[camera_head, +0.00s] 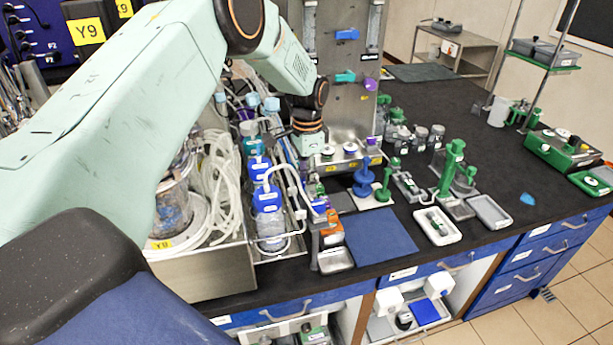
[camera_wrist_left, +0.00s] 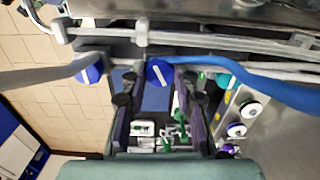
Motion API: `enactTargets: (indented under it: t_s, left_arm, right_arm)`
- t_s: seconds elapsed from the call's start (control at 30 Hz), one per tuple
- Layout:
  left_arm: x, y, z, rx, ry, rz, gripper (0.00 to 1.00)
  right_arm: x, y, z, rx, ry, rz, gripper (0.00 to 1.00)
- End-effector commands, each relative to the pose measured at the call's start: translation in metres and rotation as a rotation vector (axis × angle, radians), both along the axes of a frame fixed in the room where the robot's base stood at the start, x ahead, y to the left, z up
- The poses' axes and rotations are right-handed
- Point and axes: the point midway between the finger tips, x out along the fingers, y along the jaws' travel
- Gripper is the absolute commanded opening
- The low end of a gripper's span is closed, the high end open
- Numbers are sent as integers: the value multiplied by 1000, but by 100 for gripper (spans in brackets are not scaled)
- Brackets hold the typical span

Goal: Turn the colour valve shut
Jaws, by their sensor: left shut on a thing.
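My left gripper (camera_head: 310,147) reaches down beside the metal panel in the head view, and its fingertips are hard to make out there. In the left wrist view the two dark fingers of the left gripper (camera_wrist_left: 158,84) stand either side of a round blue valve knob (camera_wrist_left: 158,73) with a white stripe and are shut on it. A second blue knob (camera_wrist_left: 90,72) with a white stripe sits to its left on the same pipework. A teal knob (camera_wrist_left: 223,78) is to the right. My right gripper is not in view.
A blue hose (camera_wrist_left: 265,82) runs close to the right finger. Bottles with blue caps (camera_head: 267,198) and white tubing (camera_head: 220,175) crowd the area by the arm. A blue mat (camera_head: 380,237) lies clear on the dark bench. Green-and-grey devices (camera_head: 452,165) stand further right.

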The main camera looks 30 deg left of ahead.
Motion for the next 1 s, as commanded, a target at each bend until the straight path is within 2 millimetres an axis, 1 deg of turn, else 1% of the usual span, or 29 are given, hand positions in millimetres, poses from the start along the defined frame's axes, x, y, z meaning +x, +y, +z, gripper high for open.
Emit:
enactTargets:
  t_s: [0.2,0.5,0.73,1.0]
  left_arm:
    - [2,-1,0,0,-7,-187,0]
    - [2,-1,0,0,-6,-376,0]
    - [1,-2,0,-1,-5,-451,0]
    - [1,-2,0,-2,-3,-476,0]
  right_arm:
    - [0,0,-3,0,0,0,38]
    - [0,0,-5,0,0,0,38]
    - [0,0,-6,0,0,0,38]
    - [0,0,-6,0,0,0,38]
